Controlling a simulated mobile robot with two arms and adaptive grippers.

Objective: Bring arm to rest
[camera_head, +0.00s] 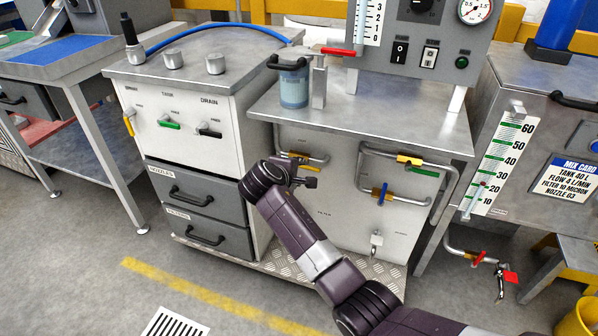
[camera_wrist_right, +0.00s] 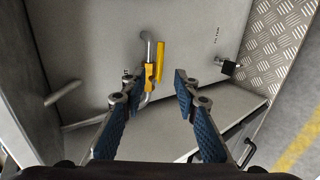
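My right arm (camera_head: 315,245) reaches in from the bottom right of the head view, in front of the grey cabinet. My right gripper (camera_wrist_right: 154,90) is open in the right wrist view, its two blue-padded fingers wide apart with nothing held between them. In the head view the right gripper (camera_head: 303,181) is small and partly hidden by its own wrist. A yellow valve handle (camera_wrist_right: 153,72) on a bent pipe shows between the fingertips. It appears apart from the fingers, but its distance is unclear. The same yellow handle (camera_head: 299,155) shows just above the gripper. My left gripper is out of view.
A grey cabinet (camera_head: 350,200) with pipes and a blue valve handle (camera_head: 383,193) stands behind the arm. A drawer cabinet (camera_head: 185,130) is to its left. A tank (camera_head: 545,130) with a level scale stands at right. Floor at the lower left is mostly clear.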

